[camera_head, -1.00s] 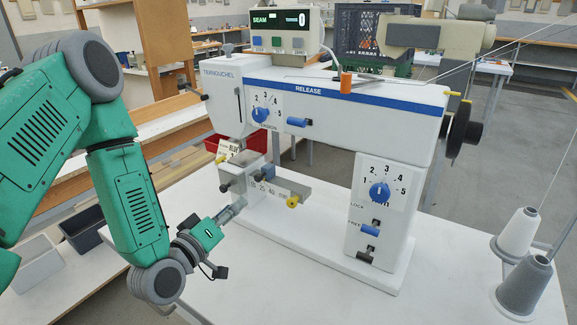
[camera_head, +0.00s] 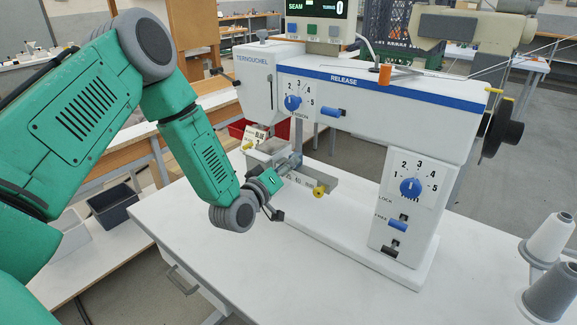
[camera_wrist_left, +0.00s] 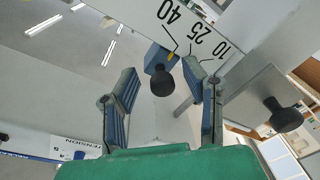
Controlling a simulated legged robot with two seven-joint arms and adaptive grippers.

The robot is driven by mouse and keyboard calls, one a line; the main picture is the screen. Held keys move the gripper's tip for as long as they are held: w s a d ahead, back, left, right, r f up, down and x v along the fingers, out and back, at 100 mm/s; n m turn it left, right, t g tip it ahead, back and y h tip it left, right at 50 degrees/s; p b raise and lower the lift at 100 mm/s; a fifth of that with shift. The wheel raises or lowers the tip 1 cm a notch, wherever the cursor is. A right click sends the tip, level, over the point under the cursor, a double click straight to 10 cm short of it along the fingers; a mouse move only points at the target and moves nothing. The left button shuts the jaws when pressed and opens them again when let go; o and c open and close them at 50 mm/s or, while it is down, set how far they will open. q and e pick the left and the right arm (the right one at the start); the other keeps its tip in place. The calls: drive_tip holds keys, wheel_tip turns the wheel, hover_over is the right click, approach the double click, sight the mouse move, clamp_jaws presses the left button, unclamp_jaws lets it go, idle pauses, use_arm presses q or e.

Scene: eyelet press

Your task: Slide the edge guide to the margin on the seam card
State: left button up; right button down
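The edge guide appears to be the small blue block with a dark round knob (camera_wrist_left: 163,80) on the numbered scale bar. A yellow mark on it lies near the 40. The scale bar (camera_wrist_left: 205,32) reads 10, 25, 40; it also shows under the machine arm in the head view (camera_head: 308,187). My right gripper is out of view.
The white eyelet press (camera_head: 375,110) stands on a white table (camera_head: 190,225). A second dark knob on a plate (camera_wrist_left: 280,115) is right of my fingers. Thread cones (camera_head: 550,240) stand at the right. The table front is clear.

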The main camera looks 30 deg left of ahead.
use_arm(q)
drive_tip(key=shift+a+f, duration=0.2)
drive_tip(key=shift+a, duration=0.55)
drive_tip(key=c, duration=0.4)
drive_tip(key=shift+d, duration=0.2)
clamp_jaws()
drive_tip(key=shift+d+r, duration=0.15)
drive_tip(key=shift+d, duration=0.45)
drive_tip(key=shift+a, duration=0.95)
drive_tip(key=shift+o, duration=2)
unclamp_jaws()
drive_tip(key=shift+a, duration=0.25)
drive_tip(key=shift+d, duration=0.15)
